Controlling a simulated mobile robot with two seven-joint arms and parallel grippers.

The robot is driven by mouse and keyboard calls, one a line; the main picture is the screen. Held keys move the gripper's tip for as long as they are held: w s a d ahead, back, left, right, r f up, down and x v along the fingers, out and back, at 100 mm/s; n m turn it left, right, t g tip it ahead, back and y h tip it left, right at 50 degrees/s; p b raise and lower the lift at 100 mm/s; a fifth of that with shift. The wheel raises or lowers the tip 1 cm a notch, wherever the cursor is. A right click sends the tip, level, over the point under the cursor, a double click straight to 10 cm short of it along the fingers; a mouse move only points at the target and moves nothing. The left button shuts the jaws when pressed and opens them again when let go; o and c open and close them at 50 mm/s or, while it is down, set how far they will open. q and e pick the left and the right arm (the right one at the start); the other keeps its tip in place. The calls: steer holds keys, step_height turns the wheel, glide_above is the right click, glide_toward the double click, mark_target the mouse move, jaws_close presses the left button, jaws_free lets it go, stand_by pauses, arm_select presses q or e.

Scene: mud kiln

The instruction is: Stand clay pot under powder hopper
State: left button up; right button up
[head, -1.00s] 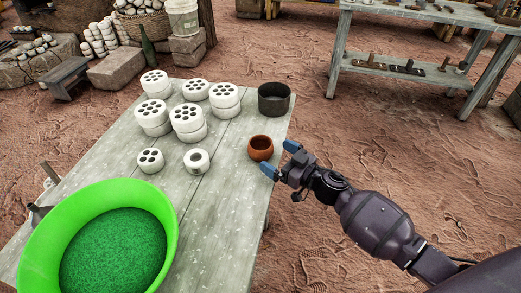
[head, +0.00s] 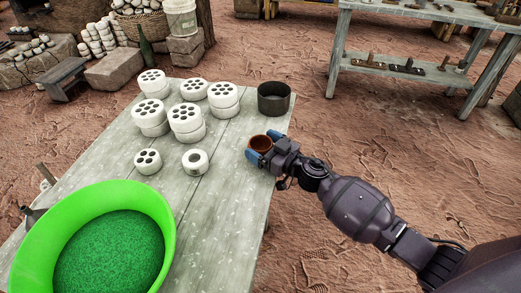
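The small brown clay pot (head: 262,143) stands on the right part of the table, its mouth up. My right gripper (head: 264,146) is at the pot, one blue finger on its near-left side and one on its far-right side. The fingers hide part of the pot, and I cannot tell whether they press on it. A large bright green bowl-shaped vessel (head: 166,225) holding green powder (head: 110,255) is at the lower left and looks like the powder hopper. Its underside is hidden. My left gripper is not in view.
The grey wooden table (head: 215,215) also bears several white perforated cylinders (head: 186,120), a small white ring (head: 195,161) and a dark round pot (head: 273,100) behind the clay pot. Bare boards lie between the clay pot and the green vessel. A grey funnel-like part (head: 33,213) is left of the vessel.

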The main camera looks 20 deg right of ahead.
steer(key=c, duration=0.8)
